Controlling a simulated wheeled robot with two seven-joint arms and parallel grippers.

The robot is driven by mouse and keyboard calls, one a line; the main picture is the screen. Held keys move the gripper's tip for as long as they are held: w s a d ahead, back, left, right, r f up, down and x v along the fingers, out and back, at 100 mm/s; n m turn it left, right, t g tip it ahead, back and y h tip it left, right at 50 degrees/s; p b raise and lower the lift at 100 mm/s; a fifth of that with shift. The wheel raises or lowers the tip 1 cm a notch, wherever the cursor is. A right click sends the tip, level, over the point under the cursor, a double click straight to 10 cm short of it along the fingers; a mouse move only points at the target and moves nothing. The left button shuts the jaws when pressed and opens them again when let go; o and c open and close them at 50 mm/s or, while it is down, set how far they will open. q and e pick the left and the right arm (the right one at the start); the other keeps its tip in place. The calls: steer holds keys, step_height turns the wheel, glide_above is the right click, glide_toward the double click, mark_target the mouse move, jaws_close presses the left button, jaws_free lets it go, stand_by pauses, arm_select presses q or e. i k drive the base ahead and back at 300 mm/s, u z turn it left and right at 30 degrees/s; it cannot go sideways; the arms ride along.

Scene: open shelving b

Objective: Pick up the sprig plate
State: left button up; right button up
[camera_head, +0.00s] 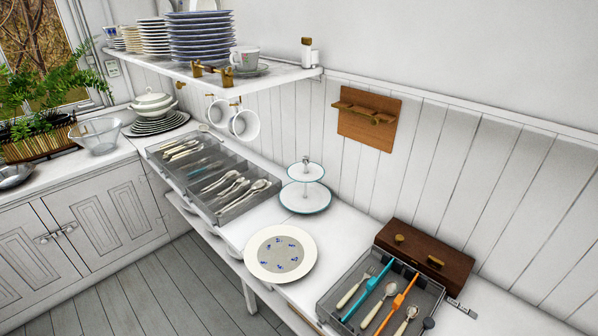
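A round plate with a cream rim and a grey centre bearing small blue sprig marks (280,253) lies flat on the white counter, near its front edge, in the head view. It is fully visible, with nothing on top of it. Neither my left nor my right gripper shows in the head view.
A two-tier stand (305,198) stands behind the plate. A grey cutlery tray (250,209) lies to the left, and another cutlery tray (334,293) to the right beside a brown wooden box (455,266). A shelf (290,75) with stacked plates overhangs the counter.

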mark_target(278, 254)
steer(key=u, duration=1.65)
steer(key=k, duration=0.95)
steer(key=z, duration=1.85)
steer(key=i, duration=0.5)
steer(key=u, duration=0.05)
